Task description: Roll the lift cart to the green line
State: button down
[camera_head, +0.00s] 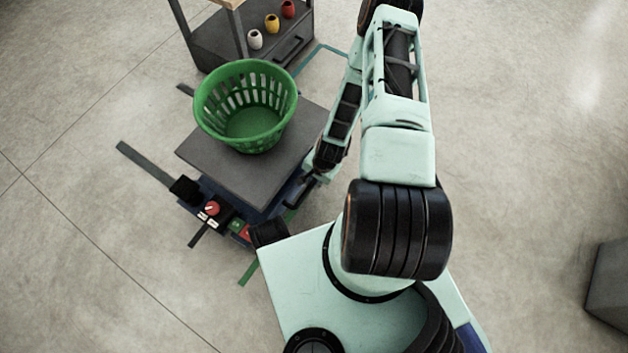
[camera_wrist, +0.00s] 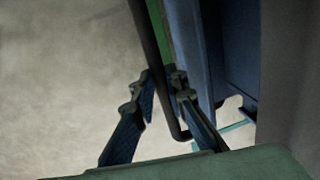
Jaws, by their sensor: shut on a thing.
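The lift cart (camera_head: 212,163) has a grey platform over a dark blue base, with control buttons at its near end. A green slatted basket (camera_head: 262,137) stands upright on the platform. My gripper (camera_head: 304,183) is at the cart's right side, shut on its black handle bar (camera_wrist: 147,45). The wrist view shows the fingers (camera_wrist: 165,97) around the bar, beside the blue cart body (camera_wrist: 226,50). A green line (camera_head: 249,271) shows on the floor at the cart's near right corner. The cart and arm hide much of the floor there.
A dark shelf unit (camera_head: 222,55) with white, yellow and red pots stands behind the cart. A teal floor line (camera_head: 318,48) is near it. A grey strip (camera_head: 145,166) lies left of the cart. A grey block (camera_head: 608,285) is far right. Left floor is open.

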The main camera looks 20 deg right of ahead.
jog(key=shift+s+d, duration=0.2)
jog(key=shift+d, duration=0.05)
jog(key=shift+s, duration=0.1)
jog(key=c, duration=1.9)
grip_release()
jog(key=shift+c, duration=0.2)
notch_tip(320, 180, up, 10)
